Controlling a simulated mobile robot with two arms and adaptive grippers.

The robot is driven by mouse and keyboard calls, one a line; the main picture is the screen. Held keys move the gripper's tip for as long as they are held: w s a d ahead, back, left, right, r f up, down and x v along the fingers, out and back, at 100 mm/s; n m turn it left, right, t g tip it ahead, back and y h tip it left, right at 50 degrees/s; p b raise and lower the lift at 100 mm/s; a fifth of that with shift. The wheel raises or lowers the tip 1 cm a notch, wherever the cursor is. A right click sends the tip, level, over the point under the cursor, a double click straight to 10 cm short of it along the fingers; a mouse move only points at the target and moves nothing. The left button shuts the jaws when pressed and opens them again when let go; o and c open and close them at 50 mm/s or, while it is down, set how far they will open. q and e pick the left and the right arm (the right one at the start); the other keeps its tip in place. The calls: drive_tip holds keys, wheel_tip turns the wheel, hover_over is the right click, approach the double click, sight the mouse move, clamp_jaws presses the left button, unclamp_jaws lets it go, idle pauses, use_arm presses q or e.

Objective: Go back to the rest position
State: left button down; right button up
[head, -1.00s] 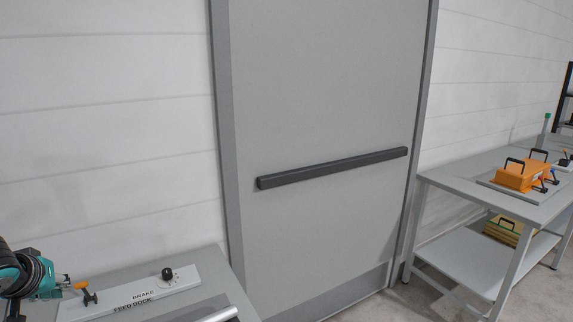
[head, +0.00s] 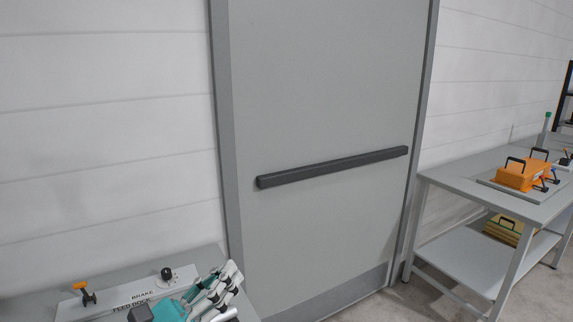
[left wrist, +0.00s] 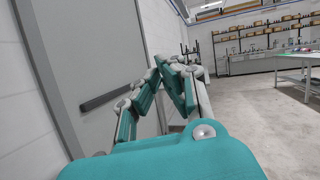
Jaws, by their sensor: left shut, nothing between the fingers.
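My left gripper (head: 219,290) is at the bottom of the head view, over the right part of the bench with the BRAKE and FEED DOCK panel (head: 182,279). In the left wrist view my left gripper (left wrist: 170,68) points out past the grey door, its fingers shut with nothing between them. The panel carries an orange-topped lever (head: 83,292) and a black knob (head: 167,273). My arm hides part of the panel. My right gripper does not show.
A grey door (head: 320,100) with a dark push bar (head: 335,166) stands behind the bench. At the right, a table (head: 455,178) holds an orange case (head: 523,174); a yellow-green case (head: 503,231) lies on its lower shelf. Open floor shows in the left wrist view (left wrist: 260,115).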

use_arm(q)
drive_tip(key=a+f+n+t+y, duration=0.1)
drive_tip(key=a+f+n+y, duration=0.6)
drive_tip(key=n, duration=0.7)
drive_tip(key=a+f+n+t+y, duration=0.1)
drive_tip(key=a+f+n+y, duration=0.4)
drive_tip(key=n+y, duration=0.65)
drive_tip(key=s+a+f+n+g, duration=0.2)
drive_tip(key=s+f+n+g, duration=0.3)
drive_tip(key=f+n, duration=0.45)
drive_tip(key=s+d+f+n+g+h, duration=0.2)
drive_tip(key=s+f+n+g, duration=0.2)
drive_tip(key=s+f, duration=0.3)
drive_tip(key=s+d+f+n+g+h, duration=0.1)
drive_tip(key=s+f+n+g, duration=0.2)
drive_tip(key=s+f+g, duration=0.5)
drive_tip(key=s+f+t+b, duration=0.1)
drive_tip(key=s+f+b, duration=0.1)
drive_tip(key=f, duration=1.2)
drive_tip(key=s+f+t+b, duration=0.1)
drive_tip(key=s+f+b, duration=0.15)
drive_tip(key=f, duration=1.25)
drive_tip(key=s+a+f+g+b, duration=0.1)
drive_tip(key=s+a+f+b, duration=0.1)
drive_tip(key=s+f, duration=1.3)
wheel_tip(320, 180, down, 4)
drive_tip(key=shift+s+a+g+b, duration=0.3)
drive_tip(key=shift+s+a+b, duration=0.1)
drive_tip(key=shift+b, duration=0.4)
